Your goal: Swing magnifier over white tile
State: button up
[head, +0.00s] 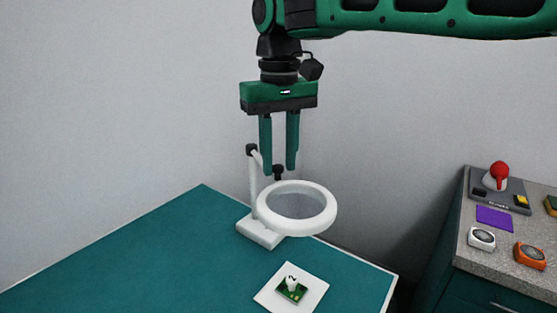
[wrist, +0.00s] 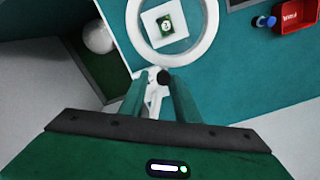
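The magnifier (head: 322,222) is a white ring lens on a white jointed arm with a white base at the table's far corner. Its ring is behind and above the white tile (head: 266,297) in the head view; in the wrist view the ring (wrist: 206,45) surrounds the tile (wrist: 149,17). A small green board (head: 293,293) with a white part lies on the tile. My gripper (head: 279,170) points down above the magnifier arm, fingers apart. A black knob (head: 278,173) on that arm shows between or just below the fingertips; contact is unclear.
The teal table (head: 130,262) is clear on the left. A grey-topped counter (head: 478,262) at right holds a red-topped device, a purple pad and white and orange gauges. In the wrist view, a red tray (wrist: 294,18) and a blue item (wrist: 264,21) are at upper right.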

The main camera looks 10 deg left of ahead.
notch_tip(320, 180, up, 10)
dwell(0.4)
jog(key=shift+w, duration=0.1)
jog(key=d+f+m, duration=0.2)
jog(key=d+f, duration=0.2)
jog(key=d, duration=0.6)
jog(key=d+f+m, duration=0.2)
jog(key=d+f, duration=0.1)
jog(key=d, duration=0.7)
jog(key=d+f+m, duration=0.2)
jog(key=d+f, duration=0.2)
jog(key=d, duration=0.5)
jog(key=s+d+f+m, duration=0.3)
jog(key=s+d+f, duration=0.5)
jog(key=s, duration=0.3)
jog(key=s+d+f+m, duration=0.3)
jog(key=s+d+f, duration=0.5)
jog(key=s+f, duration=0.2)
jog(key=shift+s+d, duration=0.4)
jog(key=shift+s, duration=0.35)
jog(key=shift+w, duration=0.1)
